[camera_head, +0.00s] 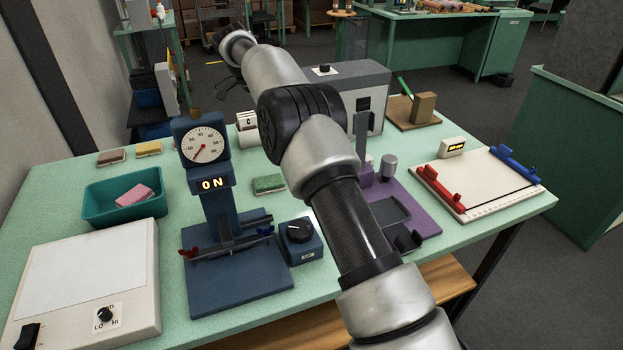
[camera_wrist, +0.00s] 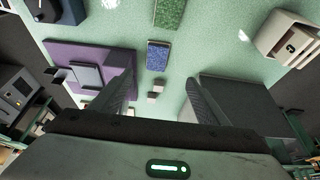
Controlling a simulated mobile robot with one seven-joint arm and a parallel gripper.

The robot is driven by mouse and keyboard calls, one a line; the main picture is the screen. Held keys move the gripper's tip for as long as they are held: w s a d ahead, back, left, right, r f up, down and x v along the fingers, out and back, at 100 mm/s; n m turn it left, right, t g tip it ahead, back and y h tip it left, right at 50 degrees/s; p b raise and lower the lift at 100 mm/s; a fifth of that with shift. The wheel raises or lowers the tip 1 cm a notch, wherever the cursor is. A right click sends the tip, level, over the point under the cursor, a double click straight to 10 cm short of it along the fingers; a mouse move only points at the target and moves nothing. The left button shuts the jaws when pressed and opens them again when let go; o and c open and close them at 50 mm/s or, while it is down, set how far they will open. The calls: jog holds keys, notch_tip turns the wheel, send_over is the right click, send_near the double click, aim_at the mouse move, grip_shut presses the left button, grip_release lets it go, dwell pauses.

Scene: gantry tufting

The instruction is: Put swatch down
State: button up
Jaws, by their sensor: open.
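My gripper (camera_wrist: 164,90) is open in the wrist view, its two dark fingers spread with nothing held between them. Just beyond the gap, a blue swatch (camera_wrist: 158,56) lies flat on the pale green table, apart from the fingers. A green swatch (camera_wrist: 169,14) lies past it in line, and a green swatch (camera_head: 268,184) also shows in the head view. A pink swatch (camera_head: 135,195) sits in a teal tub (camera_head: 92,214). A yellow swatch (camera_head: 149,148) and a brownish one (camera_head: 111,157) lie at the back left. My arm hides the blue swatch in the head view.
A blue dial gauge stand (camera_head: 215,250) reading ON stands at centre left. A purple fixture (camera_head: 420,205) is right of my arm; it also shows in the wrist view (camera_wrist: 95,48). A white board (camera_head: 485,180) with red and blue clamps lies at right. A white-topped box (camera_head: 90,270) is front left.

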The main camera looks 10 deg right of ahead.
jog(key=b+x, duration=0.1)
jog(key=x, duration=1)
jog(key=shift+a, duration=0.1)
jog(key=shift+s+x, duration=0.15)
jog(key=shift+x, duration=1.25)
jog(key=shift+s+x, duration=0.15)
jog(key=shift+x, duration=1.25)
jog(key=shift+r, duration=0.1)
jog(key=c, duration=1.2)
